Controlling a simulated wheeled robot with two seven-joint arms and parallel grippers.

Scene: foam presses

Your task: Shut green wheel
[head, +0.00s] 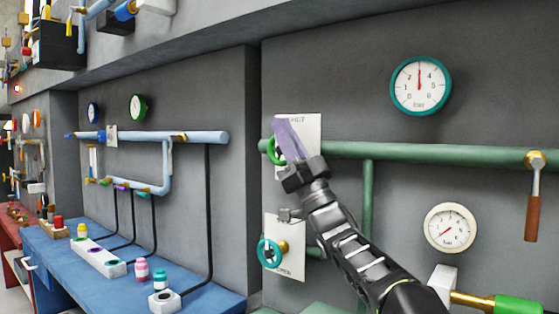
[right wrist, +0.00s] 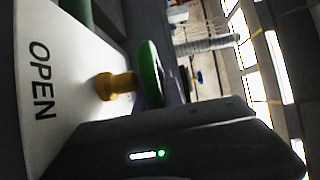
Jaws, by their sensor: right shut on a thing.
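The green wheel (head: 271,151) stands out from a white plate (head: 312,130) on the grey wall, at the green pipe's left end. My right gripper (head: 287,140) reaches up to it from the lower right and is shut on its rim. Its purplish fingers cover part of the wheel. In the right wrist view the green wheel (right wrist: 150,72) is seen nearly edge-on, on a brass stem (right wrist: 116,85). The plate there (right wrist: 62,60) reads OPEN. The gripper's dark body hides the wheel's lower part. My left gripper is not in view.
A teal wheel (head: 270,253) with its own plate sits just below. A teal-rimmed gauge (head: 420,86), a cream gauge (head: 451,227) and a brown-handled lever (head: 533,205) are to the right. A blue bench (head: 205,272) with bottles stands at left.

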